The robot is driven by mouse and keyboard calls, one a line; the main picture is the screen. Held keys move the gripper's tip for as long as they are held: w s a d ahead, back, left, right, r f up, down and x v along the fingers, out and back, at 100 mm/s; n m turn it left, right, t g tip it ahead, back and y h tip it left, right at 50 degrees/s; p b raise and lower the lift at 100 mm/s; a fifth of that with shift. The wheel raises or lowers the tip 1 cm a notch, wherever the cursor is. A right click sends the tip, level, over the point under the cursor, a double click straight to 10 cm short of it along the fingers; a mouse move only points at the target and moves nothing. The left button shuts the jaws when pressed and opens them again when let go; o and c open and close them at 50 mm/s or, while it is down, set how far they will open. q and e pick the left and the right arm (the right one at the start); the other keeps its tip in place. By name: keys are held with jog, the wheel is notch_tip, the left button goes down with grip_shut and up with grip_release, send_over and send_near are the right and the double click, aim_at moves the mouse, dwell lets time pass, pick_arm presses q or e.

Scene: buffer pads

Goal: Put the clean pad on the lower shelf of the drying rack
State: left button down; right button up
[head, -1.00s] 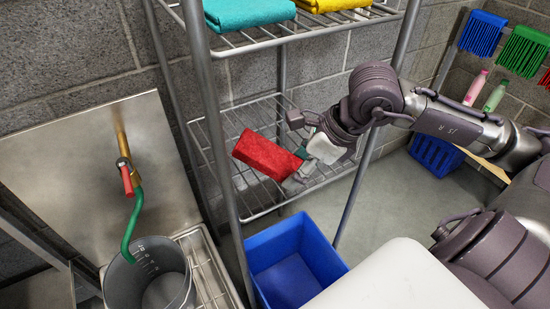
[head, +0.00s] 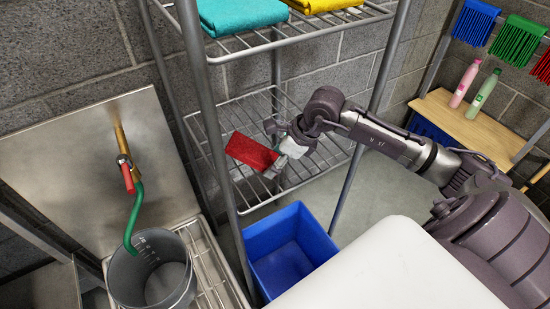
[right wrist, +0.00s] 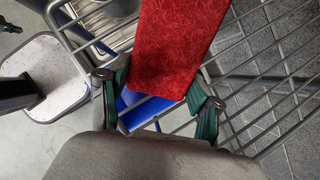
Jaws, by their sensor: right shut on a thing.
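The red pad (head: 250,151) is held in my right gripper (head: 277,166), within the lower level of the drying rack. It looks nearly flat over the lower wire shelf (head: 322,158); whether it touches the wires I cannot tell. In the right wrist view the red pad (right wrist: 178,45) extends forward from between the green-lined fingers of my right gripper (right wrist: 155,103), with shelf wires beneath it. The gripper is shut on the pad's near end. My left gripper is not in view.
A teal pad (head: 240,14) and a yellow pad (head: 322,3) lie on the upper shelf (head: 285,40). Rack posts stand around the arm. A blue bin (head: 290,252) is on the floor below, and a grey bucket (head: 150,270) stands at left. The lower shelf's right part is bare.

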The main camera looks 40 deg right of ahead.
jog(key=shift+f, duration=0.1)
jog(key=o, duration=1.1)
jog(key=shift+o, duration=0.2)
jog(key=shift+r, duration=0.3)
jog(key=b+v, duration=0.1)
jog(key=v, duration=1)
jog(key=shift+s+r, duration=0.2)
jog(key=shift+r, duration=0.1)
